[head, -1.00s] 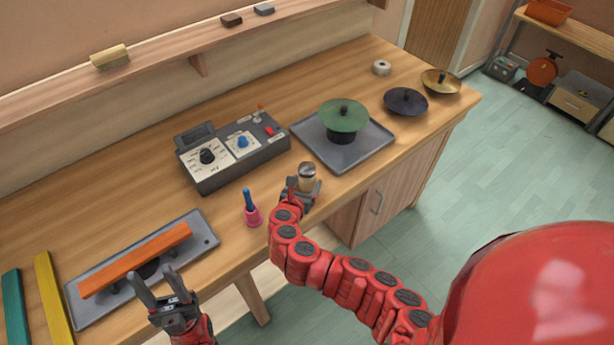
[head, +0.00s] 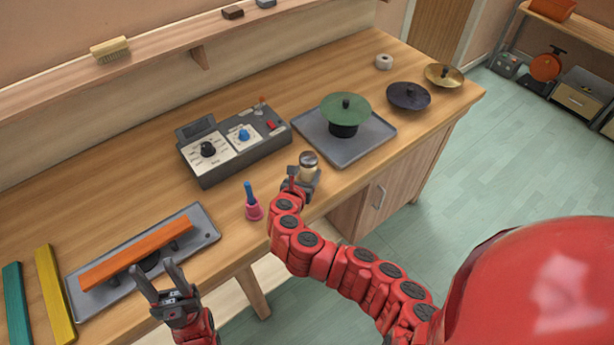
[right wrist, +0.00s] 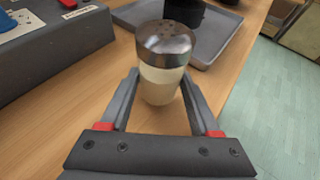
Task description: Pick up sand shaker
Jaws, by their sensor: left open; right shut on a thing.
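The sand shaker (head: 309,168) is a small jar with a shiny perforated metal cap and a pale sand-coloured body. It is upright near the front edge of the bench, between the grey control box and the grey tray. My right gripper (head: 303,181) is shut on its body. In the right wrist view the sand shaker (right wrist: 163,64) sits between the two fingers of my right gripper (right wrist: 160,92). I cannot tell whether its base touches the bench. My left gripper (head: 160,281) is open and empty, in front of the orange bar.
The control box (head: 234,148) stands behind the shaker. The grey tray (head: 372,148) with a green cymbal (head: 346,108) is close on its right. A pink bell with a blue handle (head: 252,202) stands to its left. An orange bar (head: 137,253) lies at the left.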

